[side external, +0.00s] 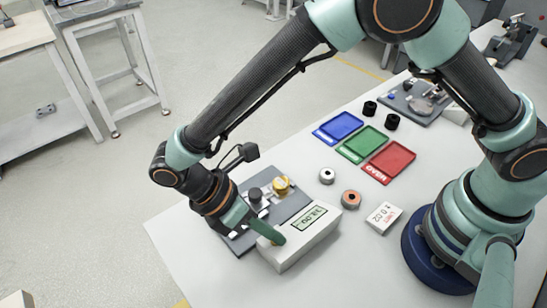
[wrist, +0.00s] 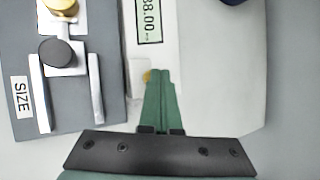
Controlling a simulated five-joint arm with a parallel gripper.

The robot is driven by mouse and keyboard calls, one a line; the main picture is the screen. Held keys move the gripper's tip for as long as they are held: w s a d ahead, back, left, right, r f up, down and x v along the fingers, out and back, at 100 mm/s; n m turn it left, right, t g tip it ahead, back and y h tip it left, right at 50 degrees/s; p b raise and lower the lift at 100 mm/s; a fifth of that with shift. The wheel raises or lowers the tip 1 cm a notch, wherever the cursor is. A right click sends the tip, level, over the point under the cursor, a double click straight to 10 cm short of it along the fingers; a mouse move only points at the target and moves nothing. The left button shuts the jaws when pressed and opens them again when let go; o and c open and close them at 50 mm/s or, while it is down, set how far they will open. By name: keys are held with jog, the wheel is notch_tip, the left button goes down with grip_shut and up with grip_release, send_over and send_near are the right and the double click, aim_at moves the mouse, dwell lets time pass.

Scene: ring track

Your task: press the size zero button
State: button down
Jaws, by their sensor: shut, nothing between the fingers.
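The white readout box (side external: 312,235) stands on the table with a green display (side external: 310,218). The display also shows in the wrist view (wrist: 149,20), its digits ending in 8.00. A small yellow button (wrist: 148,76) on the box top is partly hidden by my fingertips. My gripper (side external: 279,239) is shut, with its green fingers together and empty. In the wrist view its tips (wrist: 158,73) are right beside or over the button; I cannot tell whether they touch it.
A grey gauge plate labelled SIZE (wrist: 21,98), with a brass knob (side external: 281,185) and a dark knob, lies beside the box. Blue (side external: 337,126), green (side external: 362,144) and red (side external: 389,161) trays, two rings and a white block (side external: 383,217) lie farther right.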

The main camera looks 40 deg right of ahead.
aim_at(272, 242)
jog(key=shift+r, duration=0.95)
jog(key=shift+r, duration=0.1)
jog(key=shift+r, duration=2.4)
jog(key=w+d+r+m+t+y, duration=0.2)
jog(key=w+d+r+m, duration=0.15)
jog(key=d, duration=0.25)
jog(key=w+d+r+m+t+y, duration=0.1)
jog(key=w+d+r+m+y, duration=0.2)
jog(key=d+r+m, duration=0.15)
jog(key=d+r+m+t, duration=0.2)
jog(key=d+m+t, duration=0.1)
jog(key=d, duration=0.4)
jog(key=d+r+m+t, duration=0.3)
jog(key=d+m, duration=0.3)
jog(key=d, duration=0.2)
jog(key=shift+s+d+r+t+y, duration=0.15)
jog(key=shift+s+r+t+y, duration=0.15)
jog(key=shift+t, duration=0.4)
